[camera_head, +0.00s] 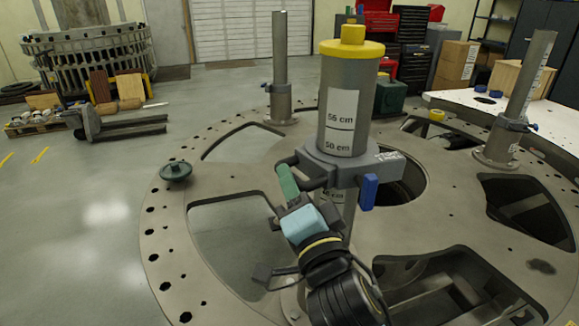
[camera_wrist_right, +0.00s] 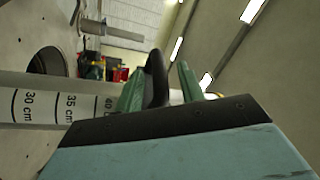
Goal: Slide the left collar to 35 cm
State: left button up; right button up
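The nearest post (camera_head: 347,95) stands upright with a yellow cap and marks of 55 and 50 cm above a grey collar (camera_head: 349,163). The collar sits around it just below the 50 cm mark and has a blue lever (camera_head: 368,191) at its right. My right gripper (camera_head: 289,182) is at the collar's black handle (camera_head: 313,179). In the right wrist view the handle (camera_wrist_right: 156,80) stands between the green fingers (camera_wrist_right: 160,90); a gap shows at the right finger. The post's 30, 35 and 40 cm marks (camera_wrist_right: 68,107) show there, below the collar. My left gripper is out of view.
A back post (camera_head: 280,60) and a right post (camera_head: 523,85) carry lower collars (camera_head: 279,98) (camera_head: 503,131). The round plate (camera_head: 165,235) has large cut-outs and holes. Open floor lies left.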

jog(key=shift+x, duration=0.75)
jog(key=shift+w, duration=0.35)
jog(key=shift+w+a+r, duration=0.1)
jog(key=shift+w, duration=0.15)
jog(key=shift+c, duration=0.3)
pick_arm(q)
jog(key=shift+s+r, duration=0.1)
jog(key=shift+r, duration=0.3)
pick_arm(e)
grip_shut()
